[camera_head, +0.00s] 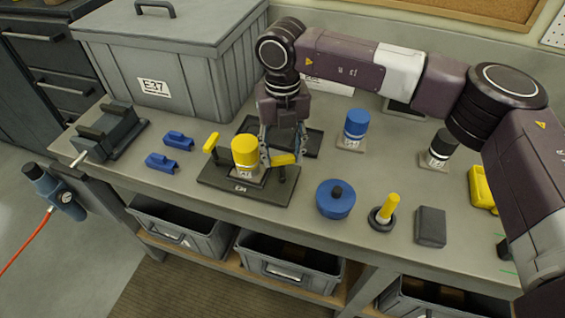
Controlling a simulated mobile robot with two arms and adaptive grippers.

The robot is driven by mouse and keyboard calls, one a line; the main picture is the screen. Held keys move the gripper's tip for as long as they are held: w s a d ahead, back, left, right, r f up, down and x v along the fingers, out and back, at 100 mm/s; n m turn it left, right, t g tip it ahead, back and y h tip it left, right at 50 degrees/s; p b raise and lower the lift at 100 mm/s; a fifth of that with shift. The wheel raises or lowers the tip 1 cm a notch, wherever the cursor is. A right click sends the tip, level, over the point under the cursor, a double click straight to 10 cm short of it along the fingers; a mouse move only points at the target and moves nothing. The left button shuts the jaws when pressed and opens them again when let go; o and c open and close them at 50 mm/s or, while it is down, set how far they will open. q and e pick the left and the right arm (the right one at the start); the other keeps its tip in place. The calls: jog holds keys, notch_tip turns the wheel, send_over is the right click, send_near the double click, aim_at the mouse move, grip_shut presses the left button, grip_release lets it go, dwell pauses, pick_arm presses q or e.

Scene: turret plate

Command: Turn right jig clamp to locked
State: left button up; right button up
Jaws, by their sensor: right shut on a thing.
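The dark jig plate (232,188) lies near the front edge of the bench. A yellow-topped cylinder (245,153) with a white label stands upright on it. The right jig clamp (285,158) has a yellow handle, just right of the cylinder. My right gripper (279,156) comes down from above and is shut on this handle; its fingers hide part of the clamp. The left jig clamp (211,143) has a yellow handle that points up and back, apart from the cylinder. My left gripper is out of view.
A blue-topped cylinder (356,127) and a black-topped one (440,148) stand to the right. A blue round part (335,198), a yellow peg (388,208) and a dark block (431,226) lie in front. A large grey bin (190,65) stands behind left; blue parts (162,162) lie left.

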jog(key=n+b, duration=0.3)
jog(key=b, duration=0.1)
jog(key=shift+w+f+n, duration=0.1)
jog(key=shift+f+n, duration=0.1)
jog(key=shift+n, duration=0.2)
jog(key=n+b, duration=0.2)
jog(key=n, duration=0.1)
jog(key=shift+r+n, duration=0.1)
jog(key=shift+n, duration=0.2)
jog(key=shift+n+b, duration=0.8)
jog(key=shift+n, duration=0.4)
jog(key=shift+r+n+b, duration=0.15)
jog(key=shift+n+b, duration=0.2)
jog(key=shift+n, duration=0.75)
jog(key=o, duration=0.9)
